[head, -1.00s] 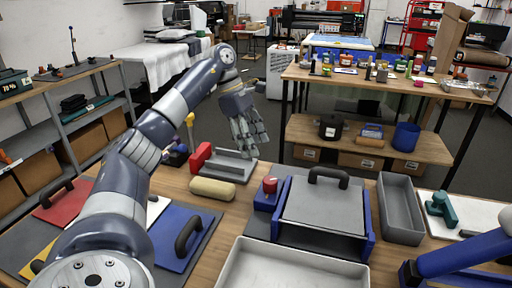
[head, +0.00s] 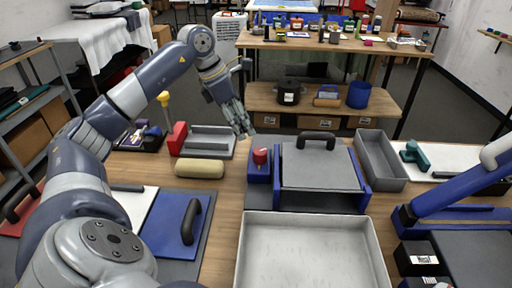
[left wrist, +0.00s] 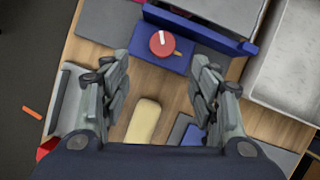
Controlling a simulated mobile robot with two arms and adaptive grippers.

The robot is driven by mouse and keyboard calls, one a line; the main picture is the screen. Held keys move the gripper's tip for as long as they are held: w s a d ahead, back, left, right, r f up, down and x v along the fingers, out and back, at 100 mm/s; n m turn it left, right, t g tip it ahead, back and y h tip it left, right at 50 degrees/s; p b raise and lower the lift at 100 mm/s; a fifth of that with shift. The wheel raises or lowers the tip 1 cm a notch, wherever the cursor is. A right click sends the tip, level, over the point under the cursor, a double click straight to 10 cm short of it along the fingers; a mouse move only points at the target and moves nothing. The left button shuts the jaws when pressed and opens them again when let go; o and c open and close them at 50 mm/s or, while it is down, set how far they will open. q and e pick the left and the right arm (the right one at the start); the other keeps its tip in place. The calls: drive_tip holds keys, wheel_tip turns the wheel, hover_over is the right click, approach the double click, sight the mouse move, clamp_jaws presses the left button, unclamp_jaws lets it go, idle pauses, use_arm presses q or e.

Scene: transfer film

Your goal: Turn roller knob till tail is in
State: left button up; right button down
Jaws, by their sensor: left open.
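The red knob (head: 260,157) with a pale mark sits on a blue block (head: 259,178) at the left side of the roller unit. The unit has a grey top plate (head: 320,171), a black handle and blue side walls. No film tail can be made out. My left gripper (head: 243,130) is open and empty, above and behind the knob, apart from it. In the left wrist view the open gripper (left wrist: 160,88) has its fingers spread, and the red knob (left wrist: 162,43) shows beyond them near the top. My right gripper is not in view.
A tan roll (head: 199,168) and a grey tray with a red end (head: 207,142) lie left of the knob. A white tray (head: 312,252) stands in front, a grey bin (head: 379,160) to the right. A blue arm-like tool (head: 460,190) stands at far right.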

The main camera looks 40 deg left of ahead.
sight(259, 151)
use_arm(q)
drive_tip(key=p+x, duration=0.1)
drive_tip(key=x, duration=0.8)
drive_tip(key=shift+w+d+f+p, duration=0.2)
drive_tip(key=shift+d+p, duration=0.1)
drive_tip(key=shift+p, duration=0.05)
drive_tip(key=shift+w+d+f, duration=0.15)
drive_tip(key=shift+f, duration=0.5)
drive_tip(key=c, duration=1.1)
drive_tip(key=shift+o, duration=0.2)
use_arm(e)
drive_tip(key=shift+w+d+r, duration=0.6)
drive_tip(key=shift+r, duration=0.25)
